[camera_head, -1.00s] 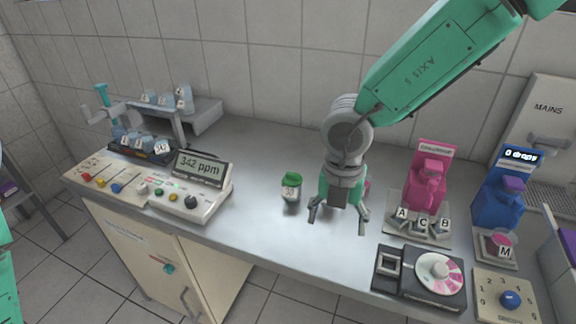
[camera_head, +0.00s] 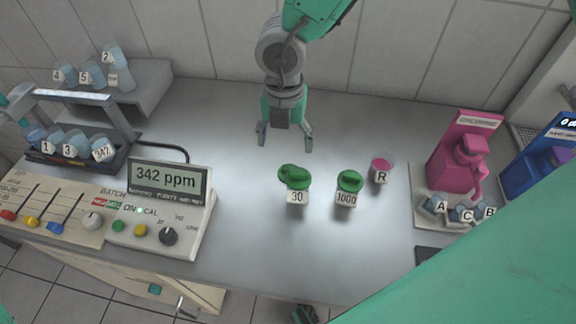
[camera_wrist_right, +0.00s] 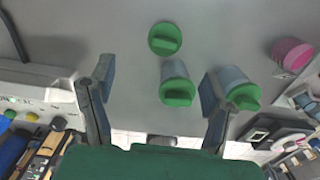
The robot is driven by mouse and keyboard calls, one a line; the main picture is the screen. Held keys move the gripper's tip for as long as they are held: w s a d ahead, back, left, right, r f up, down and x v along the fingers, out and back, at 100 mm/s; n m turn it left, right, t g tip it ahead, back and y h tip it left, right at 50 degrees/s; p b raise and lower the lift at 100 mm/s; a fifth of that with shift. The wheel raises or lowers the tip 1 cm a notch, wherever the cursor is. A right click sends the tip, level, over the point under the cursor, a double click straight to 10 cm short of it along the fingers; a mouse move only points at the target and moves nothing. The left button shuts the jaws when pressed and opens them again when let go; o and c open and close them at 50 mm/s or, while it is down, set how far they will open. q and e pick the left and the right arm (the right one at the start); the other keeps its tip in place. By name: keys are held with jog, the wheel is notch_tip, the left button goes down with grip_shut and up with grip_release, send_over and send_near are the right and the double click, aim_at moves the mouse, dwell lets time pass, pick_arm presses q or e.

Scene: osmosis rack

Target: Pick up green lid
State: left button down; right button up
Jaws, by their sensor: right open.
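In the head view, a loose green lid (camera_head: 286,170) shows just behind the jar marked 30 (camera_head: 297,196), partly hidden by that jar's own green lid (camera_head: 299,181). The jar marked 1000 (camera_head: 347,198) stands to its right with a green lid (camera_head: 349,181) on. In the right wrist view, the loose green lid (camera_wrist_right: 165,39) lies flat on the counter, apart from the two lidded jars. My right gripper (camera_head: 285,149) is open and empty, pointing down behind and above the loose lid. In the wrist view its fingers (camera_wrist_right: 153,90) are spread wide.
A pink-topped cup marked R (camera_head: 381,169) stands right of the jars. The 342 ppm console (camera_head: 160,215) and a rack of cups (camera_head: 75,153) are at left. Pink (camera_head: 462,160) and blue dispensers (camera_head: 548,165) are at right.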

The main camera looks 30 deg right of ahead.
aim_at(285, 169)
jog(key=f, duration=0.2)
jog(key=a+f, duration=0.1)
jog(key=shift+w+a+f, duration=0.1)
jog(key=shift+w+f, duration=0.05)
jog(key=shift+w, duration=0.1)
jog(key=shift+f, duration=0.35)
jog(key=shift+d+f, duration=0.2)
jog(key=shift+d, duration=0.1)
jog(key=d+f, duration=0.1)
jog(key=s+d+f, duration=0.1)
jog(key=f, duration=0.1)
jog(key=shift+d+f, duration=0.25)
jog(key=shift+d, duration=0.05)
jog(key=shift+w+a+f, duration=0.15)
jog(key=shift+a+f, duration=0.05)
jog(key=shift+f, duration=0.7)
jog(key=shift+a, duration=0.35)
jog(key=shift+a+r, duration=0.15)
jog(key=shift+a, duration=0.6)
jog(key=c, duration=0.6)
jog(key=shift+c, duration=1.3)
jog(key=shift+d, duration=0.75)
jog(key=shift+c, duration=0.5)
jog(key=shift+d, duration=0.2)
jog(key=shift+c, duration=0.5)
pick_arm(q)
jog(key=shift+a, duration=0.1)
